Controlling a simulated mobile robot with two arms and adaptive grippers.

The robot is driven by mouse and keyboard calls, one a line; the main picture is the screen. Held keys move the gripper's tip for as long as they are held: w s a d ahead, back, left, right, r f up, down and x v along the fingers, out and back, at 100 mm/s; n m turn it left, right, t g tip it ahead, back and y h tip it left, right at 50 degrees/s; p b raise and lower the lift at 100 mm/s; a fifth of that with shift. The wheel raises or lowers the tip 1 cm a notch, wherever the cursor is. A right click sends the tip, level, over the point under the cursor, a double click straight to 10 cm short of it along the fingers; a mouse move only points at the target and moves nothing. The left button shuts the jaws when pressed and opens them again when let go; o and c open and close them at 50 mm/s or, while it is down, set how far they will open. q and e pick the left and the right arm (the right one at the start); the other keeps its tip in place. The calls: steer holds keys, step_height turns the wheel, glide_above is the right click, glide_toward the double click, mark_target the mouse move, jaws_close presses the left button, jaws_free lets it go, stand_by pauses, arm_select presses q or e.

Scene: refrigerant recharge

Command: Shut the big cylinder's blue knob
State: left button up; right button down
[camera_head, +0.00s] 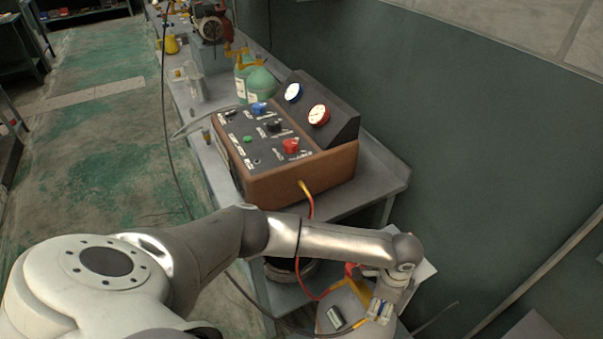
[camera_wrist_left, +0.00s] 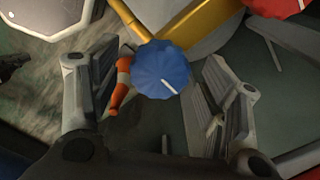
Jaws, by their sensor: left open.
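The blue knob (camera_wrist_left: 160,70), round and ribbed with a white mark line, sits between the two spread fingers of my left gripper in the left wrist view. Gaps show on both sides, so the fingers do not appear to touch it. In the head view my left gripper (camera_head: 380,309) is open, pointing down at the top of the big pale cylinder (camera_head: 343,312) under the bench's near end. There the gripper mostly hides the blue knob. A red knob (camera_wrist_left: 277,6) is at the wrist view's top right; it also shows in the head view (camera_head: 351,270). My right gripper is not in view.
A yellow guard bar (camera_wrist_left: 195,28) runs beside the blue knob, and an orange hose fitting (camera_wrist_left: 121,85) lies close to the left finger. A red hose (camera_head: 304,270) drops from the brown control box (camera_head: 300,175) on the bench. A dark wall stands to the right.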

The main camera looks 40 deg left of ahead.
mark_target(382, 303)
arm_select(q)
steer(key=n+b, duration=0.2)
steer(key=n, duration=0.1)
steer(key=shift+f+n, duration=0.15)
steer(key=shift+n, duration=0.15)
steer(key=n+b, duration=0.3)
steer(key=shift+f+n, duration=0.1)
steer(key=shift+n, duration=0.2)
steer(key=shift+r+n+b, duration=0.4)
steer(key=shift+n+b, duration=0.15)
steer(key=shift+n, duration=0.25)
step_height(382, 303, up, 10)
steer(key=r, duration=0.1)
steer(key=shift+s+d+f+t+h, duration=1.1)
steer(key=shift+s+d+f+h, duration=1.55)
steer(key=shift+s, duration=2.3)
steer(key=s+a+f+n+t+y, duration=0.1)
steer(key=s+a+f+n+y, duration=0.15)
steer(key=s+a, duration=0.35)
steer(key=s+a+f+n+y, duration=0.2)
steer(key=s+a+f, duration=0.15)
steer(key=a, duration=0.45)
step_height(382, 303, down, 21)
steer(key=s+a, duration=0.2)
steer(key=shift+f+g+y, duration=0.2)
steer(key=shift+g+y, duration=0.1)
steer(key=shift+g, duration=0.1)
